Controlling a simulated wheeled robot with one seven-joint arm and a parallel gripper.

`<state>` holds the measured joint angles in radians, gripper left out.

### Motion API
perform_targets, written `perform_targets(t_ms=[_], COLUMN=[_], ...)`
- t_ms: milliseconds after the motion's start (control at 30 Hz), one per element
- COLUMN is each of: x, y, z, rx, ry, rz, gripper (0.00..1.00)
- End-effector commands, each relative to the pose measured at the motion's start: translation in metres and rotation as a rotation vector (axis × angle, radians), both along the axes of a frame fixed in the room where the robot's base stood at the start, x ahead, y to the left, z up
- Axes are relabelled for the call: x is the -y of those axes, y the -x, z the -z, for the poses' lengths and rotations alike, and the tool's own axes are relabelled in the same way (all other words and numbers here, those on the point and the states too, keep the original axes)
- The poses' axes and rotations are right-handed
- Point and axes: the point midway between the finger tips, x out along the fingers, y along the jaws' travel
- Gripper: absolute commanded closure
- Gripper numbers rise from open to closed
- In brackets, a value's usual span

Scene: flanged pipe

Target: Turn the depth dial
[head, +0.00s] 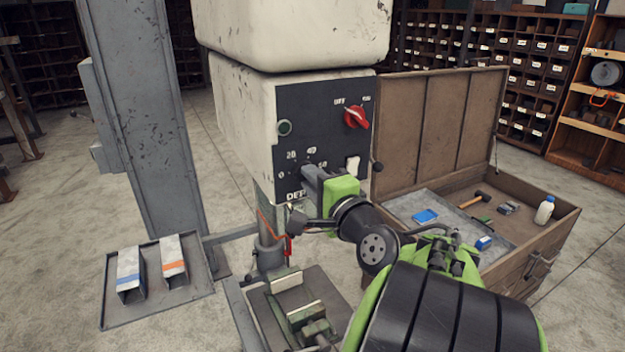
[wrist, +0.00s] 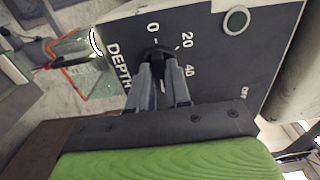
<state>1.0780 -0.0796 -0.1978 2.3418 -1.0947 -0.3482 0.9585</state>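The depth dial (wrist: 158,51) is a small black knob on the dark panel, beside the "DEPTH" lettering and the scale numbers 0, 20 and 40 in the wrist view. My gripper (wrist: 158,66) is at the dial, its two grey fingers close together with the knob between their tips. The fingers hide much of the knob and any pointer mark. In the head view the dark control panel (head: 322,108) is on the front of the white drill press, and my gripper (head: 306,188) reaches its lower part, covering the dial.
A red OFF/ON switch (head: 357,116) and a green button (head: 284,128) are on the same panel. An open wooden chest (head: 520,245) with tools stands at right. A vise (head: 305,318) sits below my arm. A floor tray (head: 120,312) with two metal pieces lies at left.

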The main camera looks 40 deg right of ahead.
Motion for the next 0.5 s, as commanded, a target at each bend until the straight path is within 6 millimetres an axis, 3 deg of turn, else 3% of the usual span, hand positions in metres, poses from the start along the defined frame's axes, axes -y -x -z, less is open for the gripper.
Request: perform_targets(t_ms=[33,100,500], x=[0.0001,0.0001,0.0001], y=[0.0000,0.0000,0.0000], z=[0.0001,0.0001,0.0016], rx=[0.000,0.000,-0.011], ry=[0.000,0.000,0.035], rz=[0.000,0.000,0.000], gripper=[0.91,1.00,1.00])
